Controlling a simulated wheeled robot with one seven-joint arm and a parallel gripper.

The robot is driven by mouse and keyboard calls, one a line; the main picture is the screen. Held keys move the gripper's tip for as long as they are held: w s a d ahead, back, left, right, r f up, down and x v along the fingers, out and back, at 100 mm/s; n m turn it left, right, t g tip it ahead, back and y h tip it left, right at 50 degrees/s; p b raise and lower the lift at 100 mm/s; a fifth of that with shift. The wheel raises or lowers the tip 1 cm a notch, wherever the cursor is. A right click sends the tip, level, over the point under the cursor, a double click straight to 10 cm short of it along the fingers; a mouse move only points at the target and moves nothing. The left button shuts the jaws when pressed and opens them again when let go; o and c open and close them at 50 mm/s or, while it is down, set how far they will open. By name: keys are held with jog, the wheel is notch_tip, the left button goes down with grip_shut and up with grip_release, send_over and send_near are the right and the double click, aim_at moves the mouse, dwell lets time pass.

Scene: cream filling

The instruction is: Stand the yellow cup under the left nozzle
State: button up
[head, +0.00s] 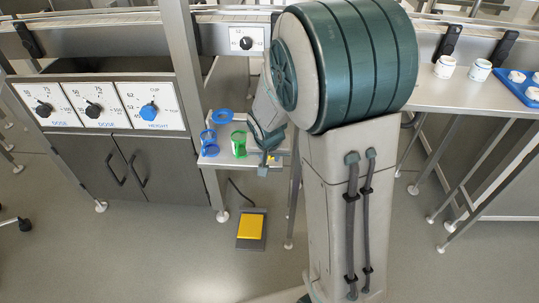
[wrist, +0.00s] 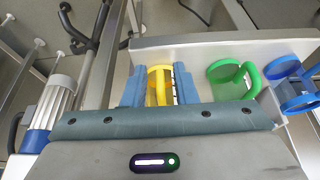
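The yellow cup (wrist: 158,86) stands between the two blue-grey fingers of my gripper (wrist: 160,90) in the wrist view. The fingers flank it closely on both sides and hide its edges, so I cannot tell whether they press on it. In the head view my gripper (head: 265,162) reaches down at the small shelf, and only a speck of the yellow cup (head: 271,157) shows. No nozzle can be made out in either view; my arm covers the area above the shelf.
A green cup (head: 239,144) and a blue cup (head: 208,144) stand left of my gripper on the shelf (head: 224,160), with a blue ring (head: 223,117) behind. Dial panels (head: 96,107) are at left. A yellow pedal (head: 251,227) lies on the floor. A blue tray (head: 514,84) is at right.

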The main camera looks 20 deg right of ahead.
jog(key=shift+r, duration=0.1)
jog(key=shift+r+p, duration=0.25)
jog(key=shift+p, duration=0.05)
jog(key=p+v, duration=0.3)
jog(key=v, duration=0.9)
jog(key=s+d+n+g+y, duration=0.1)
jog(key=s+n+g, duration=0.1)
jog(key=s, duration=1.4)
jog(key=shift+d+r+n+g, duration=0.35)
jog(key=shift+r+n+g, duration=0.1)
jog(key=shift+n, duration=0.35)
notch_tip(320, 180, up, 22)
jog(key=t+p, duration=0.1)
jog(key=p, duration=1.8)
jog(key=shift+f, duration=0.15)
